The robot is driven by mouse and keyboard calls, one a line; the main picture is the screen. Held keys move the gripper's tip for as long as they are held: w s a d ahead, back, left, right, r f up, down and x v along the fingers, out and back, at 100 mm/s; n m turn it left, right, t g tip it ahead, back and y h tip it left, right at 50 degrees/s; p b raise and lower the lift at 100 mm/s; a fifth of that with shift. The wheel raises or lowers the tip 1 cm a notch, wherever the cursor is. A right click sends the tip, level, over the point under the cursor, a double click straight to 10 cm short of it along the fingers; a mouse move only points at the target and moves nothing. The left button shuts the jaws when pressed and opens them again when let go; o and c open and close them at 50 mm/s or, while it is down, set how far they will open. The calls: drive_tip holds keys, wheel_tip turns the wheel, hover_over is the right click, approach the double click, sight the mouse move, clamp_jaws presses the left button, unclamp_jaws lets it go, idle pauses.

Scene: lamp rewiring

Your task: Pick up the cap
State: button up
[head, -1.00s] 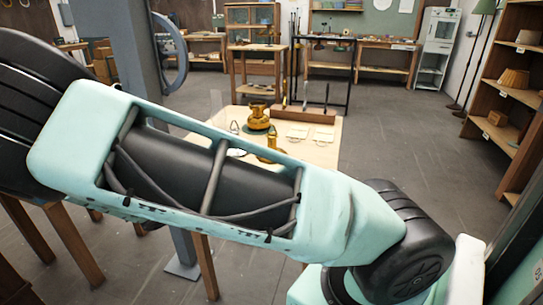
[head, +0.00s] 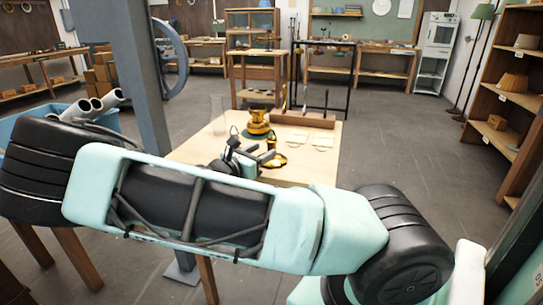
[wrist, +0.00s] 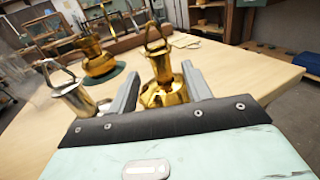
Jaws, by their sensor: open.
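A shiny brass cap-like piece (wrist: 163,68) with a flared base and a wire loop on top stands upright on the wooden table (wrist: 240,75). In the wrist view it stands between the two fingers of my gripper (wrist: 162,70), which is open. I cannot tell whether either finger touches it. The same brass piece (head: 278,160) shows in the head view, beside the dark fingers of my gripper (head: 250,155). A silver piece with a similar loop (wrist: 74,97) stands just left of my left finger.
A larger brass body (head: 258,122) stands behind on a green round mat (wrist: 98,75). Pale cards (head: 322,140) lie at the right of the table, before a wooden rack (head: 303,119). A clear glass tube (head: 218,114) stands at the back left.

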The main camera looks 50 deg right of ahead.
sight(269, 147)
drive_tip(key=d, duration=0.5)
drive_tip(key=shift+d, duration=0.1)
clamp_jaws()
wheel_tip(269, 147, up, 10)
drive_tip(key=shift+r+p, duration=0.1)
drive_tip(key=shift+p, duration=0.45)
